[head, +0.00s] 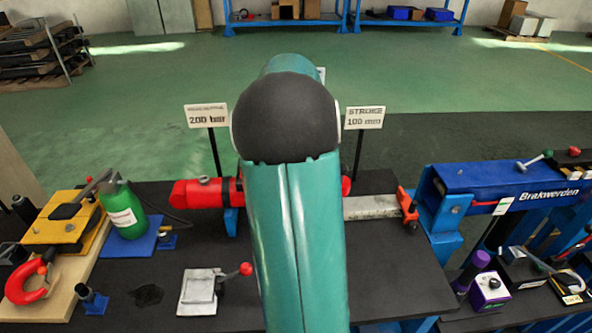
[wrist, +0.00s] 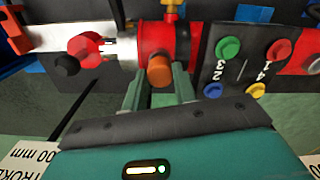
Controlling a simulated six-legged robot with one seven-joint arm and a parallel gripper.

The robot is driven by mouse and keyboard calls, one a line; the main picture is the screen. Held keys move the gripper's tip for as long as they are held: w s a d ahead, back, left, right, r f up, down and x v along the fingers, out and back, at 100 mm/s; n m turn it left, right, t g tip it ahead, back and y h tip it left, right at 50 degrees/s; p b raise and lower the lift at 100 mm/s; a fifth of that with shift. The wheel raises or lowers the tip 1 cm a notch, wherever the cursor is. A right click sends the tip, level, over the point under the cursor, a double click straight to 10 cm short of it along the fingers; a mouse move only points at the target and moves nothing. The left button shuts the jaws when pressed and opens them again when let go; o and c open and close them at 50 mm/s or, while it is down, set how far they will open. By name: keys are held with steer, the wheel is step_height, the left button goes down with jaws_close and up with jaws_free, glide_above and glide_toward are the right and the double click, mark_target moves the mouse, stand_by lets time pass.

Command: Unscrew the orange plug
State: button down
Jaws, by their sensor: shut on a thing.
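The orange plug (wrist: 159,69) shows in the wrist view on the side of a red cylinder (wrist: 165,38). My gripper (wrist: 160,82) has its two green fingers on either side of the plug and is shut on it. The plug appears seated in the cylinder; its thread is not visible. In the head view my arm hides the plug and gripper, while part of the red cylinder (head: 200,192) shows to the left of the arm.
A panel (wrist: 245,60) with coloured buttons stands right of the plug in the wrist view. A black knob (wrist: 66,64) is at its left. In the head view, two signs (head: 207,115) flank my arm, and a green bottle (head: 122,210) stands left on the dark bench (head: 150,275).

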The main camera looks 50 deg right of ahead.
steer(key=shift+r, duration=1.65)
